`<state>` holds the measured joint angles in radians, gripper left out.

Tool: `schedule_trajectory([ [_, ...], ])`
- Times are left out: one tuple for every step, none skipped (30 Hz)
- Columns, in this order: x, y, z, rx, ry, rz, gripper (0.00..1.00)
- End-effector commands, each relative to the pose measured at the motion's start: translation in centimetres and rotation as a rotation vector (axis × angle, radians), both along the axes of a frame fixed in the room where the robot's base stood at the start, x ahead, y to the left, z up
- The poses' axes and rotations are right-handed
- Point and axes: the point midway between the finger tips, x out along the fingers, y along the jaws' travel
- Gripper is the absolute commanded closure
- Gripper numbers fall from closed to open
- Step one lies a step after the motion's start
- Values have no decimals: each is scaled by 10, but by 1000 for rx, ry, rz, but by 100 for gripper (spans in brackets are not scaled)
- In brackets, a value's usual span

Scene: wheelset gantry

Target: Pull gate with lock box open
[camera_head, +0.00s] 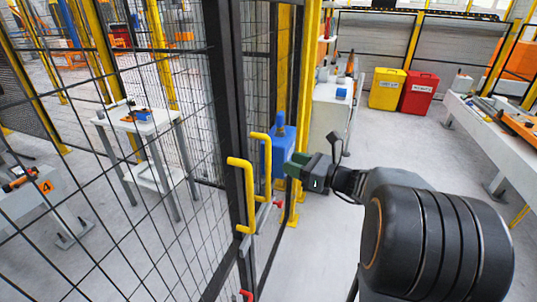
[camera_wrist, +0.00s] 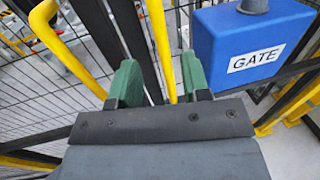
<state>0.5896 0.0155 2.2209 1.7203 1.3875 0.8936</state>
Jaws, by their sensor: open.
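The gate (camera_head: 228,120) is a dark-framed mesh panel, standing at the middle left in the head view. Two yellow D-shaped handles show at its edge: a nearer one (camera_head: 248,195) and a farther one (camera_head: 267,165). The blue lock box (camera_head: 278,155) is behind my gripper; in the wrist view the lock box (camera_wrist: 250,45) reads "GATE". My gripper (camera_head: 290,165) is open, its green fingers just right of the handles in the head view. In the wrist view a yellow handle bar (camera_wrist: 159,45) shows between the fingers; contact cannot be told.
Beyond the mesh stands a small white table (camera_head: 140,122). A yellow bin (camera_head: 387,88) and a red bin (camera_head: 418,92) stand at the back right. A long workbench (camera_head: 490,115) lines the right side. The floor between is clear.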

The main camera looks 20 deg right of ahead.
Motion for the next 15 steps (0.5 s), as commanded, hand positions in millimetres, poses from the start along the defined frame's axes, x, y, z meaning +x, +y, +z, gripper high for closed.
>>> schedule_trajectory([
  [8,9,1,-1,2,6,57],
  [12,13,1,0,1,6,57],
  [18,18,0,-1,1,6,57],
  [22,22,1,-1,1,6,57],
  [26,25,0,-1,1,5,57],
  [31,30,0,-2,1,6,57],
  [34,33,0,-2,1,5,57],
  [38,36,0,-2,1,4,57],
  [42,40,0,-2,1,5,57],
  [44,43,0,-2,1,5,57],
  [47,45,0,-1,1,3,57],
  [51,48,0,-2,2,4,57],
  [53,50,0,-3,2,4,57],
  [55,51,0,-3,0,4,57],
  [57,53,0,-3,0,2,57],
])
